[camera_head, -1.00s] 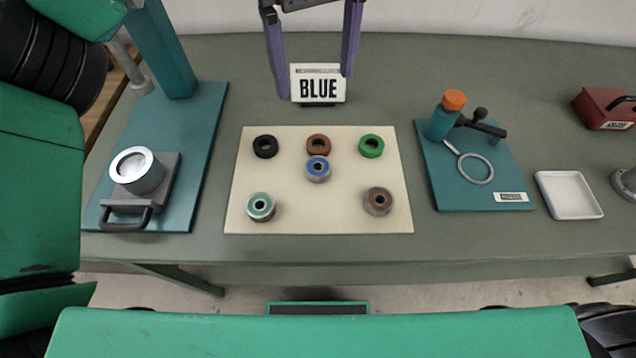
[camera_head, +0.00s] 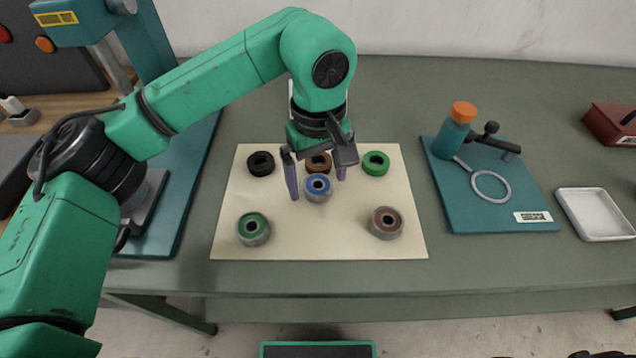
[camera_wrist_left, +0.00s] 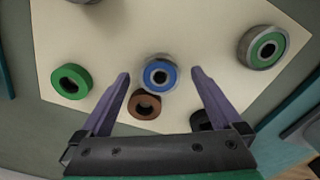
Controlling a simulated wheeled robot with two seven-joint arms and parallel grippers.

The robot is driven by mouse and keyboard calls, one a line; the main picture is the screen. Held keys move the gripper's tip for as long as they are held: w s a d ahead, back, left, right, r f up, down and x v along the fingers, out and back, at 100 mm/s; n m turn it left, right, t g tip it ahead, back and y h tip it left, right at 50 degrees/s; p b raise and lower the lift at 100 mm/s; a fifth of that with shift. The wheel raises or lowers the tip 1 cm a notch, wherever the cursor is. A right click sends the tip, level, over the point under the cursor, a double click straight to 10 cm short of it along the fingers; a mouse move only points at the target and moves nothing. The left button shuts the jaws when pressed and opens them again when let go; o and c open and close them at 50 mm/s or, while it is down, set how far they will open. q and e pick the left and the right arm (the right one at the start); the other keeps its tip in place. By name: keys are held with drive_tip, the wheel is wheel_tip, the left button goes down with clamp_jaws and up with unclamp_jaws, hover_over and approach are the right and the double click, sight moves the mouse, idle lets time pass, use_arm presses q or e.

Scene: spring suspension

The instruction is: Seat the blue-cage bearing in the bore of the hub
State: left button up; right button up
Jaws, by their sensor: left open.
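The blue-cage bearing (camera_head: 318,188), a steel ring with a blue face, lies on the cream mat. My left gripper (camera_head: 317,187) is open around it, one finger to each side. In the left wrist view the bearing (camera_wrist_left: 160,74) sits between the open fingertips, with a gap on both sides. How high the fingertips are above the mat is unclear. The hub at the left is mostly hidden behind my left arm; part of its grey fixture (camera_head: 152,190) shows on the teal plate. My right gripper is not in view.
A green-faced bearing (camera_head: 253,229) and a brown-faced bearing (camera_head: 387,222) lie nearer on the mat (camera_head: 320,247). Black (camera_head: 261,163), brown (camera_head: 318,163) and green (camera_head: 376,163) rings lie behind; the brown one is close to the blue bearing. A teal board (camera_head: 490,205) and white tray (camera_head: 597,214) stand right.

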use_arm(q)
drive_tip(key=shift+f, duration=0.3)
clamp_jaws()
drive_tip(key=shift+r, duration=0.15)
wheel_tip(320, 180, up, 9)
wheel_tip(320, 180, up, 11)
drive_tip(key=p, duration=0.3)
hover_over(318, 184)
